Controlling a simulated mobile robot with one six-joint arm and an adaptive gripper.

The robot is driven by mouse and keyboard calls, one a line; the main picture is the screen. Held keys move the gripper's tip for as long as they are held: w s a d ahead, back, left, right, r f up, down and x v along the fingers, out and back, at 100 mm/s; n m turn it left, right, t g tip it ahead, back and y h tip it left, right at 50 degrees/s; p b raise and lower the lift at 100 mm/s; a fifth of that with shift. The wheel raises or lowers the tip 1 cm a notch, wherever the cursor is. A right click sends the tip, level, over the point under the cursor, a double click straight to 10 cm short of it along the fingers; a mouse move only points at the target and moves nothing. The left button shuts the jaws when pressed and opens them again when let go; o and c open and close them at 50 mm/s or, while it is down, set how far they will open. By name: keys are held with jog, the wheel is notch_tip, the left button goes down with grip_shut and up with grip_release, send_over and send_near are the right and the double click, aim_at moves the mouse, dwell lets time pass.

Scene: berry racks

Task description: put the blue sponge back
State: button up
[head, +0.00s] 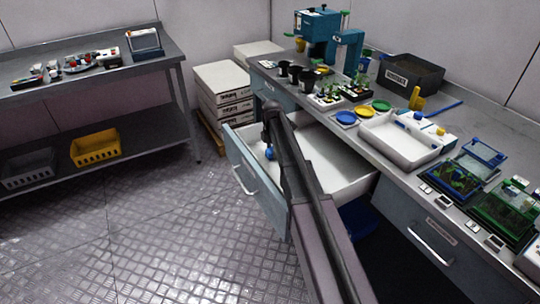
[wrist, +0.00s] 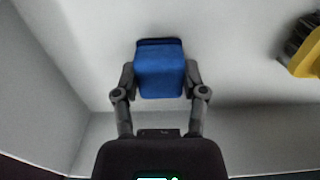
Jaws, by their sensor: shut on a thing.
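The blue sponge (wrist: 160,70) is a small block held between the two fingers of my gripper (wrist: 160,82) in the wrist view. My gripper is shut on it, with a finger on each side. In the head view the blue sponge (head: 270,154) shows as a small blue spot inside the open drawer (head: 239,174), over its white floor near the front panel. My arm hides part of the drawer and most of the gripper. Whether the sponge touches the drawer floor cannot be told.
A yellow and dark object (wrist: 304,52) lies in the drawer at the wrist view's right. The workbench (head: 385,165) above carries a white tray (head: 400,145), coloured lids, plant boxes and a dark bin (head: 412,75). A shelf rack (head: 95,75) stands left. Stacked white boxes (head: 222,85) stand behind.

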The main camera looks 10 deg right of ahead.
aim_at(272, 150)
jog(key=shift+f, duration=0.15)
jog(key=shift+f, duration=0.1)
jog(key=o, duration=1)
jog(key=shift+r, duration=0.2)
notch_tip(272, 150, up, 12)
jog(key=p, duration=1.2)
dwell(0.5)
